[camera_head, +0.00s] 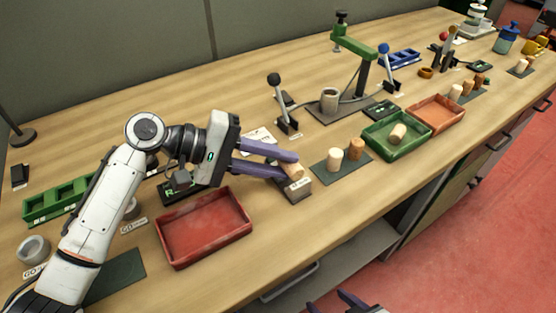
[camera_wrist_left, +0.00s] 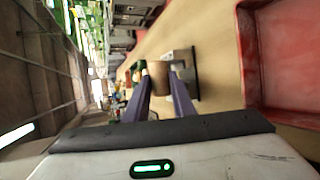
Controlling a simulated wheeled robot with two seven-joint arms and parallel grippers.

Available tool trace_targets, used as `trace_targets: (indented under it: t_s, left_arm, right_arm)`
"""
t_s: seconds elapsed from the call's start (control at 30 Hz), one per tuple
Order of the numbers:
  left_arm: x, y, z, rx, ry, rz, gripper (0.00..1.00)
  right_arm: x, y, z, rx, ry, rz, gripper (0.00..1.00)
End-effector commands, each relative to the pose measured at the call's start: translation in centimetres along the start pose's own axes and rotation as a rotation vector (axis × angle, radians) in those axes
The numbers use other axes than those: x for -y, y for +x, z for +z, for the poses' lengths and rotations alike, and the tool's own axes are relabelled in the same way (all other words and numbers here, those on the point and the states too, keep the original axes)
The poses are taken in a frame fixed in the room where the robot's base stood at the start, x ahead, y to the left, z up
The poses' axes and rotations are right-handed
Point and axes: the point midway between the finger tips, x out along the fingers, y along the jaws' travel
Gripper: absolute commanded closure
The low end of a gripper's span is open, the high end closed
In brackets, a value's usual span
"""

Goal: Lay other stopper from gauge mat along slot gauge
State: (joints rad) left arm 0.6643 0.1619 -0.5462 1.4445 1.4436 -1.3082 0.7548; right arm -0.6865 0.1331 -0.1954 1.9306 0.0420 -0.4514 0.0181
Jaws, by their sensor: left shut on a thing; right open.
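My left gripper (camera_head: 292,166) is shut on a tan cork stopper (camera_head: 295,172), held right over the grey slot gauge (camera_head: 298,189). Whether the stopper touches the gauge I cannot tell. In the left wrist view the stopper (camera_wrist_left: 160,77) sits between the purple fingertips, with the gauge (camera_wrist_left: 190,72) just beside it. A dark mat (camera_head: 324,178), perhaps the gauge mat, lies right of the gauge. A pale stopper (camera_head: 334,160) and a browner stopper (camera_head: 356,149) stand upright on it. My right gripper (camera_head: 338,304) is open at the bottom edge, partly out of view.
An empty red tray (camera_head: 207,263) lies left of the gauge. A green tray (camera_head: 388,157) with one lying stopper (camera_head: 398,133) and an orange tray (camera_head: 437,127) are to the right. A black-knobbed lever (camera_head: 276,100) and a green-armed stand (camera_head: 352,42) rise behind.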

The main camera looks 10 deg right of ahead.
Motion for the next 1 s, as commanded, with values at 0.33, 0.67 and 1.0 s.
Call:
trace_targets:
  t_s: [0.33, 0.67, 1.0]
  left_arm:
    - [0.3, 0.2, -0.1, 0.000, 0.000, 0.000, 0.67]
    - [0.3, 0.2, -0.1, 0.000, -0.001, 0.000, 0.55]
    - [0.4, -4.4, -0.2, -0.004, 0.000, -0.001, 0.55]
  right_arm:
    - [0.0, 0.1, 0.2, 0.002, 0.000, 0.000, 0.42]
    - [0.0, 0.1, 0.3, 0.004, 0.000, 0.000, 0.42]
    - [-0.1, 0.4, 0.8, 0.008, 0.003, 0.001, 0.42]
